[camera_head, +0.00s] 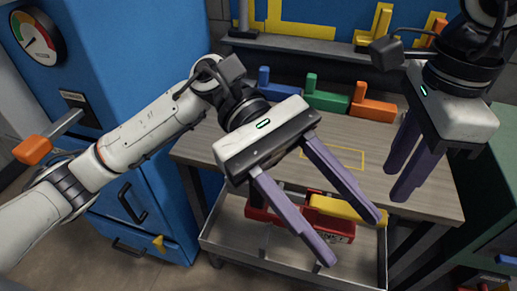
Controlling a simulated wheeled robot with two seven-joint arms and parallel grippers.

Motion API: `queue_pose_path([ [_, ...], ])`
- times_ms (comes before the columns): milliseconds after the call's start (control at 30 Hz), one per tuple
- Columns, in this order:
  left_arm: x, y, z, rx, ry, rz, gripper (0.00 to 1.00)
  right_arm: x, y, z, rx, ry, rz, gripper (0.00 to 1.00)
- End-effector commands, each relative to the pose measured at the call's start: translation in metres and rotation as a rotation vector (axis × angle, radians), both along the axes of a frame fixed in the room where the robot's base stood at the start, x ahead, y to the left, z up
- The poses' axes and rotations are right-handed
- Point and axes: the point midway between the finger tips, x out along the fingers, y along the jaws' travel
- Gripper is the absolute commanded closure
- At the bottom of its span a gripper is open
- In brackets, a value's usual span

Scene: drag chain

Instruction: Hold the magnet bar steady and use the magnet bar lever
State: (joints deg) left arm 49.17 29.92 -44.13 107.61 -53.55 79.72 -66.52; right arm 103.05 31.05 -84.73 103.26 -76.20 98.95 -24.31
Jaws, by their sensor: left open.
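A red bar with lettering on its side (343,236) and a yellow lever-like piece (335,207) sit in the metal tray under the tabletop. They look like the magnet bar and its lever. My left gripper (353,240) is open, with its two purple fingers pointing down across the red bar in the picture. The fingers hide part of the bar, and I cannot tell whether they touch it. My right gripper (398,184) hangs over the right side of the wooden table, apart from the bar. Its fingers show edge-on, so their gap is unclear.
Blue (278,88), green (326,98) and orange (372,106) L-shaped blocks stand along the table's back edge. The wooden tabletop (200,146) is otherwise mostly clear. A metal tray (222,243) is below. A blue cabinet (130,60) stands at left, with an orange-tipped lever (32,149).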

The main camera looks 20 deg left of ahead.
Motion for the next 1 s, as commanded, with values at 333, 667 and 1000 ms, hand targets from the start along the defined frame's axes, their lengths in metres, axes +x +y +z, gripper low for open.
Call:
queue_pose_path([
  [333, 0.063, 0.064, -0.062, 0.446, -0.863, -0.438, 0.55, 0.0, 0.0, 0.0, 0.0, 0.0, 0.0, 0.69],
  [667, 0.113, 0.119, -0.05, 0.711, -1.124, -0.669, 0.55, 0.0, 0.0, 0.0, 0.0, 0.0, 0.0, 0.69],
  [1000, 0.114, 0.122, -0.093, 0.718, -1.129, -0.68, 0.55, 0.0, 0.0, 0.0, 0.0, 0.0, 0.0, 0.69],
])
